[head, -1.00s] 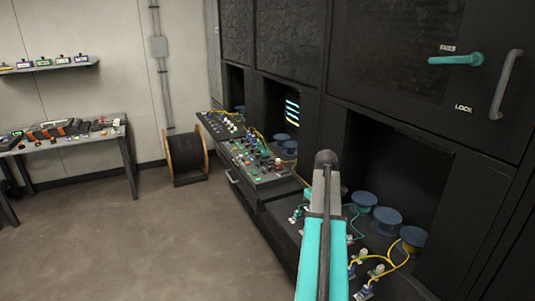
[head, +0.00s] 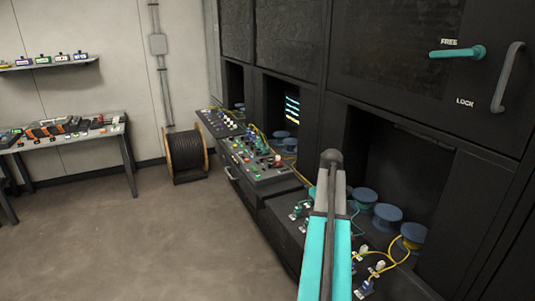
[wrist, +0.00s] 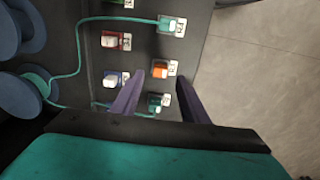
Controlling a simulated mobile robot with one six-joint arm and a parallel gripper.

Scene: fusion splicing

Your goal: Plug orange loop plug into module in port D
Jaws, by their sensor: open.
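In the wrist view, an orange plug-like piece (wrist: 160,70) with a pale front sits on the dark panel beside a small white label. I cannot read the label or tell whether this is the loop plug. My gripper (wrist: 160,80) is open, with its two dark fingers on either side of this piece in the picture. I see no contact, and the gap in depth is unclear. In the head view, my teal arm reaches over the dark bench (head: 262,225) and hides part of it. I cannot pick out port D or the module.
Nearby in the wrist view are a red connector (wrist: 114,41), a teal-cabled connector (wrist: 172,26) and a dark green connector (wrist: 157,102). Blue spools (wrist: 22,95) stand at the left. In the head view, a cabinet wall rises behind the bench; open floor (head: 150,235) lies left.

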